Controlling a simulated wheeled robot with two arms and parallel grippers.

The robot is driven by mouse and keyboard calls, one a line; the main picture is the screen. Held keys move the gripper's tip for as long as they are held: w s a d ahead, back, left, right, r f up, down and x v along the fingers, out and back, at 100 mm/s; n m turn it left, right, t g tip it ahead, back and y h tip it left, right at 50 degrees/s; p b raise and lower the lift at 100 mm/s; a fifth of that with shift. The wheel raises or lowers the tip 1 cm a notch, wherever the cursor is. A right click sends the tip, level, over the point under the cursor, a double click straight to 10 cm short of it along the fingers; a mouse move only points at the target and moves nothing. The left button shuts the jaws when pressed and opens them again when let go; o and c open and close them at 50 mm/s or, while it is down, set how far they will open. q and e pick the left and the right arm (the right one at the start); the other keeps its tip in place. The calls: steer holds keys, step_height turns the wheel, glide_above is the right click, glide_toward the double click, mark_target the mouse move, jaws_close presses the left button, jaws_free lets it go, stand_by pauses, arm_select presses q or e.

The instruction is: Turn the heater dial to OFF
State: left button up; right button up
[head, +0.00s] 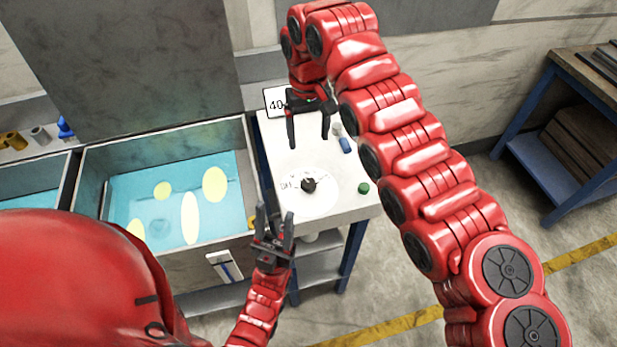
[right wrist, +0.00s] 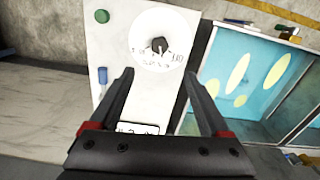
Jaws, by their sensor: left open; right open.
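The heater dial is a black knob (head: 309,185) on a round pale plate (head: 322,201), on top of a white panel (head: 277,150). "OFF" lettering shows left of the knob in the head view. In the right wrist view the knob (right wrist: 158,45) sits beyond my fingertips, with marks around it. My right gripper (head: 309,142) is open and empty, on the far side of the knob and apart from it. Its open fingers (right wrist: 158,78) also show in the right wrist view. My left gripper (head: 274,212) is open and empty, near the panel's front edge, below and left of the knob.
A display reading 40 (head: 276,103) stands at the panel's back. A green button (head: 364,187) and a blue piece (head: 345,145) are on the panel's right side. A basin of blue liquid (head: 170,200) with yellow ovals lies left. A blue-framed wooden bench (head: 575,130) stands far right.

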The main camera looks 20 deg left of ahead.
mark_target(308, 183)
step_height(308, 183, down, 16)
steer(key=p, duration=0.5)
steer(key=shift+w+f, duration=0.1)
steer(key=shift+f, duration=0.4)
